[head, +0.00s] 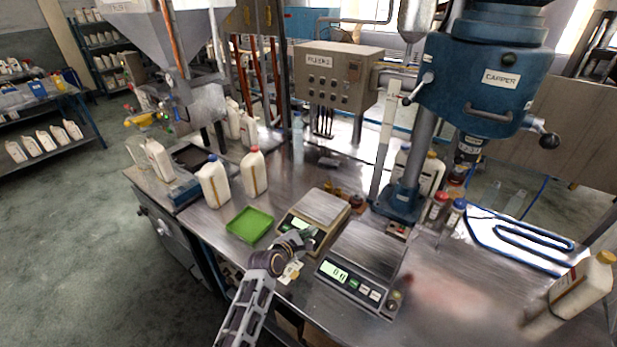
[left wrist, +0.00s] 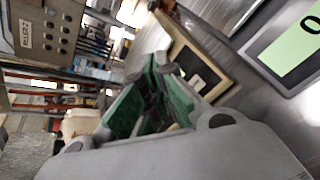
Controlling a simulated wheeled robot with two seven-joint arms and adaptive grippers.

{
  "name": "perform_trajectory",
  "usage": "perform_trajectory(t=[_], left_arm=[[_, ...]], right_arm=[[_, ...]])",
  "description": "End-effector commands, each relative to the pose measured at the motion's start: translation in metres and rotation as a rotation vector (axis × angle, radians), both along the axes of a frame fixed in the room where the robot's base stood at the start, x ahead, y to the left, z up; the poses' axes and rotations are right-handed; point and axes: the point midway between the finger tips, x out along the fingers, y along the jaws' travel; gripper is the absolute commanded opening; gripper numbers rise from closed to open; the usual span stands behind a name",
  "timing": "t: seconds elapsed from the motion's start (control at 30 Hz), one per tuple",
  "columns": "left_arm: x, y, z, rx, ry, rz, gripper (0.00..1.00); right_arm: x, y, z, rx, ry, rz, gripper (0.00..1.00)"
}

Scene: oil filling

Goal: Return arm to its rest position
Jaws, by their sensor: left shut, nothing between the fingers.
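My left arm comes in from the bottom of the head view, and my left gripper (head: 297,241) is over the front part of the metal table (head: 278,275). The gripper is shut and empty, close in front of the smaller beige scale (head: 316,207) and right of the green tray (head: 250,225). It partly hides the beige scale's front. In the left wrist view the gripper's fingers (left wrist: 152,75) show beside the beige scale (left wrist: 195,65). Whether they touch the scale is unclear. My right gripper is out of view.
A larger scale (head: 362,262) stands right of my gripper. White bottles with red and blue caps (head: 254,173) stand behind the tray. The blue capper (head: 485,75) rises at the back right, and another white bottle (head: 580,285) is at the far right.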

Motion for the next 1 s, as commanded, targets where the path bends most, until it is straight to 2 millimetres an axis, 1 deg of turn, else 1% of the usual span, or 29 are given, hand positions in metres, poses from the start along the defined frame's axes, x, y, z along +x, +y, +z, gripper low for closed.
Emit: perform_trajectory(t=[0.17, 0.27, 0.37, 0.57, 0.87, 1.0], left_arm=[[-0.002, 0.002, -0.001, 0.018, -0.003, -0.007, 0.00], [-0.008, 0.006, -0.004, 0.059, -0.009, -0.026, 0.00], [-0.017, 0.014, -0.008, 0.129, -0.020, -0.059, 0.00], [-0.045, 0.036, -0.018, 0.338, -0.052, -0.165, 0.00], [-0.095, 0.075, -0.030, 0.674, -0.092, -0.373, 0.00], [-0.119, 0.093, -0.033, 0.820, -0.108, -0.481, 0.00]], right_arm=[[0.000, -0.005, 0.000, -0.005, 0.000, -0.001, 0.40], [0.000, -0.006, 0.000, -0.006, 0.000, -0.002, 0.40], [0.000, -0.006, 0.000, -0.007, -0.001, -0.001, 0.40], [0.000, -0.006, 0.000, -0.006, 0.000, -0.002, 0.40], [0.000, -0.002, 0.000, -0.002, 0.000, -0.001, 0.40], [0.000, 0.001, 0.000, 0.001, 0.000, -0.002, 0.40]])
